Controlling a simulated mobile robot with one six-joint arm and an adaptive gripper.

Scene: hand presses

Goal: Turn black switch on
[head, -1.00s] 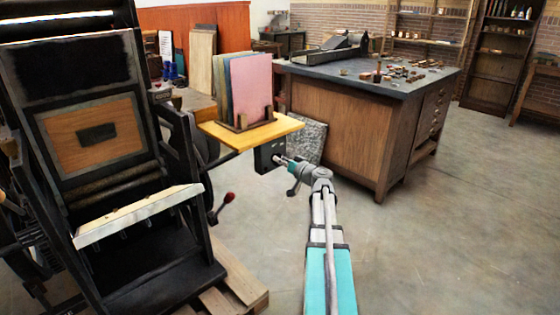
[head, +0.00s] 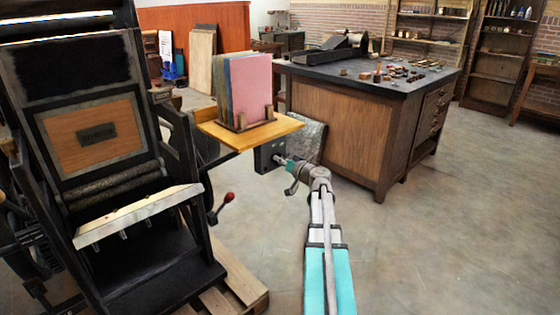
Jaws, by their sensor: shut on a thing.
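The black switch box (head: 266,157) hangs under the front edge of a yellow wooden board, beside the big press. My gripper (head: 279,160) reaches it from the right, with its tips against the face of the box. It is shut on the switch's small part there. The tips are small in the picture and partly merge with the dark box, so the switch's exact position cannot be read.
The yellow board (head: 217,132) holds a rack of coloured sheets (head: 250,88) just above my gripper. The black press (head: 150,280) stands at left, with a red-knobbed lever (head: 229,197). A wooden cabinet (head: 335,125) stands behind. The floor at right is clear.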

